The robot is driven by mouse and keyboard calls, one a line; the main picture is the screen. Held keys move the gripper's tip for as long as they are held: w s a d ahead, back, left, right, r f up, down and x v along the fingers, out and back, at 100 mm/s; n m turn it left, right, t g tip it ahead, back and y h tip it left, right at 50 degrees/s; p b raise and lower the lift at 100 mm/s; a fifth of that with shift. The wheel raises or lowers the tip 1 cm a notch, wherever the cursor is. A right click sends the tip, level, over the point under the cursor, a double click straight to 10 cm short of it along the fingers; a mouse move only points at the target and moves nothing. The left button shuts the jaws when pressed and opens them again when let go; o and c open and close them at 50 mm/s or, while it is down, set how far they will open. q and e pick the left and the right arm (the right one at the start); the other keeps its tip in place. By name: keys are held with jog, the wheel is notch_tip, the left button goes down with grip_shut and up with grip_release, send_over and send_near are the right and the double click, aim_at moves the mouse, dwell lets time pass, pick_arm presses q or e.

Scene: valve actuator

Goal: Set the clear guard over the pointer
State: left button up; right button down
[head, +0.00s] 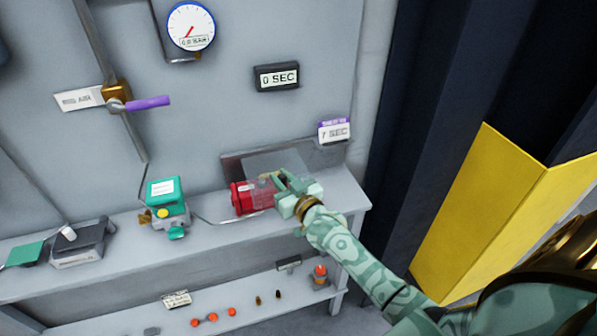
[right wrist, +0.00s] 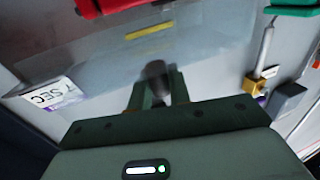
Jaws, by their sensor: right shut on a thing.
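The clear guard shows as a pale see-through sheet (right wrist: 90,65) in the right wrist view, spread just beyond my right gripper (head: 285,186). My right gripper is shut on a dark rounded knob (right wrist: 156,76) that appears to belong to the guard. In the head view the gripper is at the right end of the red actuator body (head: 243,198) on the upper shelf. A yellow strip (right wrist: 149,32), possibly the pointer, shows through the sheet beside the red body. Whether the guard touches the actuator I cannot tell. My left gripper is out of view.
The shelf (head: 345,193) also carries a green-topped device (head: 165,190) to the left and a grey box (head: 85,243) farther left. A gauge (head: 191,26) and timer displays (head: 277,77) are on the wall. Several small parts (head: 212,317) lie on the lower shelf.

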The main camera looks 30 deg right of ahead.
aim_at(265, 190)
jog(key=a, duration=0.2)
jog(key=w+a, duration=0.1)
jog(key=a, duration=0.1)
jog(key=shift+a, duration=0.2)
jog(key=shift+d, duration=0.1)
jog(key=c, duration=1.6)
grip_release()
jog(key=shift+c, duration=0.2)
jog(key=shift+o, duration=1.4)
jog(key=shift+a, duration=0.25)
